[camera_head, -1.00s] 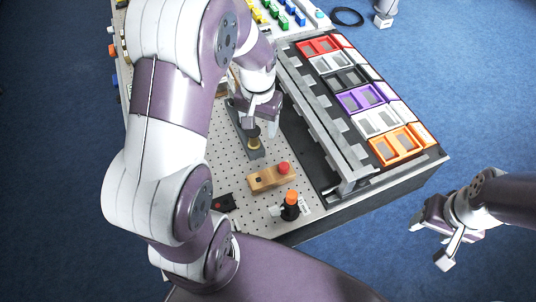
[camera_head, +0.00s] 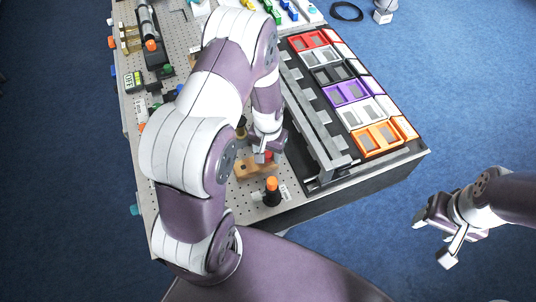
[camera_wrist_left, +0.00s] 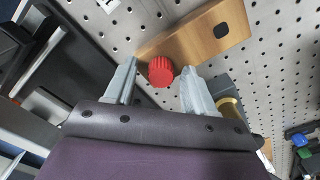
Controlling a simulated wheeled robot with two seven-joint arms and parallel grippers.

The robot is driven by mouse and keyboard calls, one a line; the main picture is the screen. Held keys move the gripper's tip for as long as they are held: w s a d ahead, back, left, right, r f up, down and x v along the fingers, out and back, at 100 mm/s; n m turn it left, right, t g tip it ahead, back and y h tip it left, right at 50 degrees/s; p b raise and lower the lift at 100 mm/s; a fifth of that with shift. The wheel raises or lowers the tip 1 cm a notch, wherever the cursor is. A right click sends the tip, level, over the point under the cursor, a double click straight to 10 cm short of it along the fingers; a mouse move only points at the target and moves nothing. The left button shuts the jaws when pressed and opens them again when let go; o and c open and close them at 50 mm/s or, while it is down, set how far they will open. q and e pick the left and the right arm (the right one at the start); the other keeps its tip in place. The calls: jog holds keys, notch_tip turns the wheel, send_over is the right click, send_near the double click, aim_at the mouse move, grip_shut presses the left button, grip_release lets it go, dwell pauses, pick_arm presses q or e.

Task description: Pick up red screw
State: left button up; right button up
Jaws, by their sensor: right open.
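The red screw (camera_wrist_left: 161,70) has a ribbed round head and sits in a tan wooden block (camera_wrist_left: 205,38) on the perforated board. In the left wrist view it lies between the two fingers of my open left gripper (camera_wrist_left: 157,72), with a gap on the left and the right finger close to it. I cannot tell whether they touch. In the head view my left gripper (camera_head: 265,152) is over the right end of the wooden block (camera_head: 250,170) and mostly hides the screw. My right gripper (camera_head: 434,241) is open and empty, off the table at the right.
A black fixture with an orange cap (camera_head: 272,190) stands just in front of the block. A grey slotted rail (camera_head: 310,115) and rows of coloured bins, such as an orange bin (camera_head: 378,138), lie to the right. My left arm covers much of the board.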

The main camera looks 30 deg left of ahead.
pick_arm(q)
jog(key=shift+a, duration=0.1)
jog(key=c, duration=0.8)
